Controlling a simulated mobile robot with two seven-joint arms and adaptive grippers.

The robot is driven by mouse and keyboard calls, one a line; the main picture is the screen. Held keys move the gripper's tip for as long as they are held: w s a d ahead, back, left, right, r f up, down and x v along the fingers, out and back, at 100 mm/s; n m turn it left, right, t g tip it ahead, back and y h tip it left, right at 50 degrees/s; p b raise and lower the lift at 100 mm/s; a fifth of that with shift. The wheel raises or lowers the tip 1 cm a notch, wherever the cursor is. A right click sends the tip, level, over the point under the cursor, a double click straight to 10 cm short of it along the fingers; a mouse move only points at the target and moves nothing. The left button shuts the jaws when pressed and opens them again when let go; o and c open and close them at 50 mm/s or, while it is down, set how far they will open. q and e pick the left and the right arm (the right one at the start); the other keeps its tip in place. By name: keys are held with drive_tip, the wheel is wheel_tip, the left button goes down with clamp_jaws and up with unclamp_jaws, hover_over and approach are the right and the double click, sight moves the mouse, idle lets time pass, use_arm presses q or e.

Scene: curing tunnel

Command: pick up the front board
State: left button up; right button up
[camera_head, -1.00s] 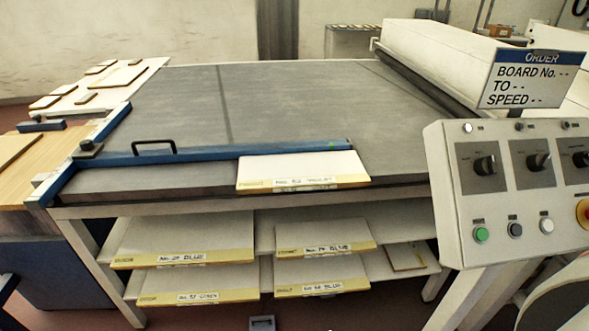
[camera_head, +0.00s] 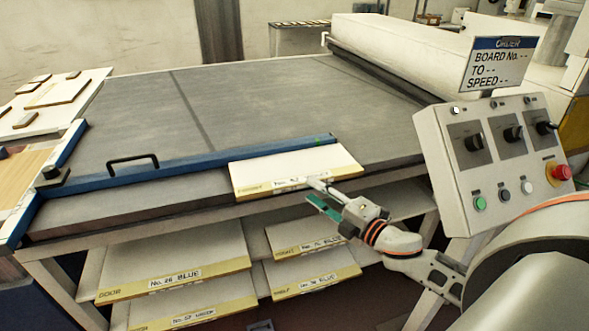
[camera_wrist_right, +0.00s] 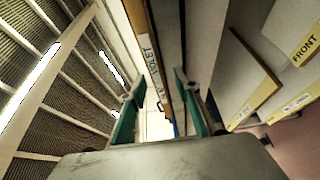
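A white board with a yellow front strip and a label reading VIOLET (camera_head: 265,171) lies at the near edge of the grey table, against the blue rail. Its edge also shows in the right wrist view (camera_wrist_right: 140,35), ahead between the fingers. My right gripper (camera_head: 311,191) is at the board's front edge, one finger level with or over it and the teal one lower. In the right wrist view the gripper (camera_wrist_right: 160,77) has its fingers apart. I cannot tell whether they touch the board. My left gripper is out of view.
Several labelled boards lie on shelves below, including one marked BLUE (camera_head: 170,262); one in the right wrist view reads FRONT (camera_wrist_right: 296,40). The control panel (camera_head: 490,160) stands right, close to my right arm. The grey tabletop (camera_head: 240,105) behind the rail is clear.

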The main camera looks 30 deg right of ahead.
sight(304, 181)
drive_tip(key=w, duration=0.3)
drive_tip(key=w+a, duration=0.1)
drive_tip(key=shift+w+r, duration=0.25)
drive_tip(key=shift+r, duration=0.05)
clamp_jaws()
